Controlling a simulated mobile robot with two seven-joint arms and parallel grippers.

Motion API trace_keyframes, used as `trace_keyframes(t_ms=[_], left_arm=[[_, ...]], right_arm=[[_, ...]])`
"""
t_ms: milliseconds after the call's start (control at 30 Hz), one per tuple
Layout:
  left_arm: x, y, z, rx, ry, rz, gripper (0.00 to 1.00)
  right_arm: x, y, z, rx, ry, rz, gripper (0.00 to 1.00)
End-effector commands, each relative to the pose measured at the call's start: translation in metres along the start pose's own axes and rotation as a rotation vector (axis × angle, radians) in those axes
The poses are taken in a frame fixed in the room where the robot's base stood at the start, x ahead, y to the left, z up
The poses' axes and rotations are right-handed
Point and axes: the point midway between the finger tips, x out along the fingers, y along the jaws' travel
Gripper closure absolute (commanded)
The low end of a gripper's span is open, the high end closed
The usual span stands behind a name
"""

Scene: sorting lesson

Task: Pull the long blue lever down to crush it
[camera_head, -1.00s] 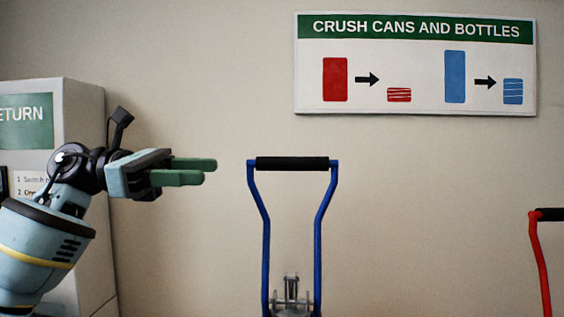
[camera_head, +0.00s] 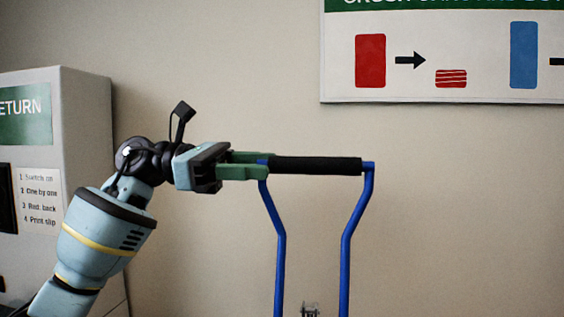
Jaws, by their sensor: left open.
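The long blue lever (camera_head: 281,250) stands upright, with two blue side bars and a black grip (camera_head: 315,165) across the top. My left gripper (camera_head: 267,164) is at the left end of this grip, level with it. Its green fingers are open, one in front of the blue top corner and one reaching behind it. I cannot tell whether they touch the lever. The lever's lower end is below the picture; a bit of grey metal mechanism (camera_head: 310,309) shows between the bars. My right gripper is not in view.
A white return machine (camera_head: 90,110) with a green sign stands at the left, behind my left arm. The space right of the lever is clear.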

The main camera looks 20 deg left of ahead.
Motion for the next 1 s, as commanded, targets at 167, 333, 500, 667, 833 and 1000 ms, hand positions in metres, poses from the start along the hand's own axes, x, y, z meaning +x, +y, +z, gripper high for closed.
trace_keyframes(t_ms=[167,333,500,667,833,1000], left_arm=[[0.026,-0.001,0.003,0.001,-0.002,-0.002,0.54],[0.040,-0.001,0.002,0.001,-0.001,0.000,0.54],[0.044,0.000,0.001,0.000,-0.001,0.001,0.54],[0.044,0.000,0.000,-0.001,-0.001,0.001,0.54],[0.043,0.000,0.000,-0.001,-0.001,0.001,0.75],[0.043,0.000,0.000,-0.001,0.000,0.001,0.97]], right_arm=[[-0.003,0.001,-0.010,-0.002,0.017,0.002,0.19],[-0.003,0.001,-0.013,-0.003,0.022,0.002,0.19],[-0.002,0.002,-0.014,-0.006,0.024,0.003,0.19],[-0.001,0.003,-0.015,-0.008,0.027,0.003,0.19],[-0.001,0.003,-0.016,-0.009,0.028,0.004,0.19],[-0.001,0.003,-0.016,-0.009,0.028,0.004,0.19]])
